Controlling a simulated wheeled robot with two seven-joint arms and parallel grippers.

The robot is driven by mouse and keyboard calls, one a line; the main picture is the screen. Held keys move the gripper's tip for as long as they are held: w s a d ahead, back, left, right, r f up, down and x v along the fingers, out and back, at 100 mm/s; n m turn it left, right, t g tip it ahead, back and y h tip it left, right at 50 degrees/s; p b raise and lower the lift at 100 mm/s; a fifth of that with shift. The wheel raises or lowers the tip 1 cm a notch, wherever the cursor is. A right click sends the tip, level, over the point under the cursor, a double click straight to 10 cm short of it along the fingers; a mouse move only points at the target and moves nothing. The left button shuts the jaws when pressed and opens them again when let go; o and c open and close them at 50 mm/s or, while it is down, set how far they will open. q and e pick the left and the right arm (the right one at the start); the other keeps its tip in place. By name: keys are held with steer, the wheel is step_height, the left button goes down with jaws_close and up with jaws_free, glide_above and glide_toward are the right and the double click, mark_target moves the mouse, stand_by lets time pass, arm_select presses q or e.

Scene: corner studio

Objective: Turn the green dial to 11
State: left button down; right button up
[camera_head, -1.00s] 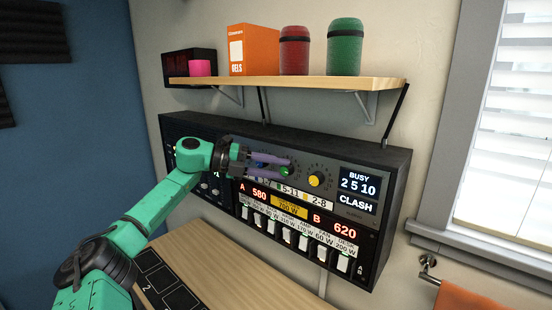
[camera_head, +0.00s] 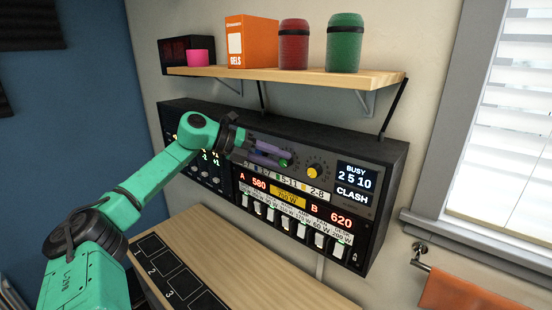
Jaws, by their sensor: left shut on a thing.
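The green dial (camera_head: 284,163) sits on the upper strip of the black wall panel, left of the yellow dial (camera_head: 313,171). My left gripper (camera_head: 280,156) reaches in from the left, its purple fingers shut on the green dial. The fingers cover most of the dial and its scale, so its setting cannot be read. A label strip (camera_head: 287,182) below shows "5-11" by a green mark and "2-8" by a yellow one. The display (camera_head: 356,183) reads BUSY 2 5 10 and CLASH. My right gripper is not in view.
Below the dials are red readouts 580 and 620 (camera_head: 341,222) and a row of white switches (camera_head: 301,231). A wooden shelf (camera_head: 330,77) with an orange box and canisters hangs above. A wooden desk (camera_head: 250,280) with a numbered black mat lies below.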

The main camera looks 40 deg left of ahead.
arm_select(q)
steer(key=shift+c, duration=2.4)
jaws_free()
steer(key=shift+f, duration=0.1)
steer(key=b+v, duration=0.4)
steer(key=v, duration=1)
steer(key=shift+s, duration=0.2)
steer(key=shift+a, duration=0.1)
